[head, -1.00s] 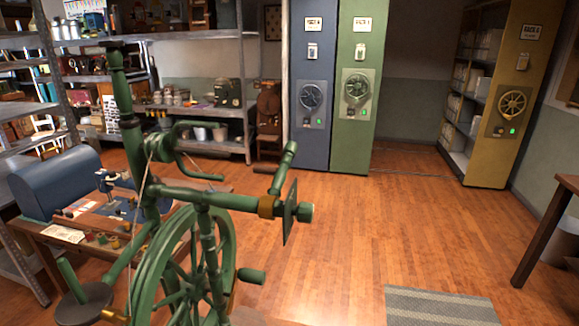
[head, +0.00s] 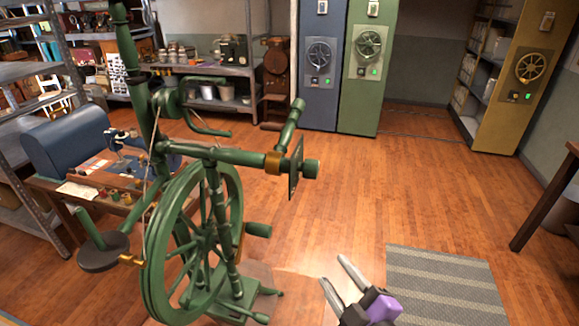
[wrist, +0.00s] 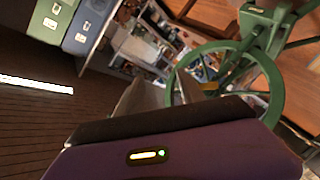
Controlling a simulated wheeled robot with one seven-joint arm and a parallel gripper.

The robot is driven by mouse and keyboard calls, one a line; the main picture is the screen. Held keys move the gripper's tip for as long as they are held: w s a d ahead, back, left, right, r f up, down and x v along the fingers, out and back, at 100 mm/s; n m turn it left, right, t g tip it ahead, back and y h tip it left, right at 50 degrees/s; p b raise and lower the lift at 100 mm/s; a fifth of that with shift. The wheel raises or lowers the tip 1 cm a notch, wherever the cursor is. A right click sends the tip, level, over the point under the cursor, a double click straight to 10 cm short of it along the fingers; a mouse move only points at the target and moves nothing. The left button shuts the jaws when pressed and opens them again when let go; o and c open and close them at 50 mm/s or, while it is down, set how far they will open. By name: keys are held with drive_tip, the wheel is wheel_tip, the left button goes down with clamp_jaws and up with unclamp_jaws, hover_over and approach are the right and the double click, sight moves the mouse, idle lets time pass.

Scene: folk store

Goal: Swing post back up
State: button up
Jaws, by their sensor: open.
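A green spinning wheel stands at left centre of the head view, its spoked drive wheel (head: 163,232) upright; the wheel also shows in the wrist view (wrist: 274,75). A tall green post (head: 127,55) rises at its left. A short green post (head: 289,120) leans up and right from the end of the horizontal beam (head: 228,156), near a brass collar (head: 273,162) and a dark plate (head: 296,166). I cannot tell for sure which post the task names. My gripper (head: 334,270) is open and empty, low and right of the wheel, apart from it.
A small table with a blue domed box (head: 62,148) stands left of the wheel. Metal shelves line the left and back. Blue (head: 319,60) and green (head: 366,60) cabinets stand behind. A striped mat (head: 440,285) lies at right. The wooden floor between is clear.

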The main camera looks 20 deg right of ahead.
sight(302, 110)
drive_tip(key=w+r+n+y, duration=0.1)
drive_tip(key=w+r+n, duration=0.4)
drive_tip(key=r, duration=0.3)
drive_tip(key=w+r+n+y, duration=0.2)
drive_tip(key=w+r+n, duration=0.3)
drive_tip(key=w+r, duration=0.3)
drive_tip(key=w+d+r+n+t+y+p, duration=0.1)
drive_tip(key=w+r+n, duration=0.4)
drive_tip(key=r, duration=0.5)
drive_tip(key=shift+w+r+y, duration=0.2)
drive_tip(key=shift+w+y, duration=0.3)
drive_tip(key=shift+w, duration=0.25)
drive_tip(key=p+x, duration=0.2)
drive_tip(key=x, duration=0.5)
drive_tip(key=shift+w+f, duration=0.15)
drive_tip(key=shift+f, duration=0.05)
drive_tip(key=shift+c, duration=0.3)
clamp_jaws()
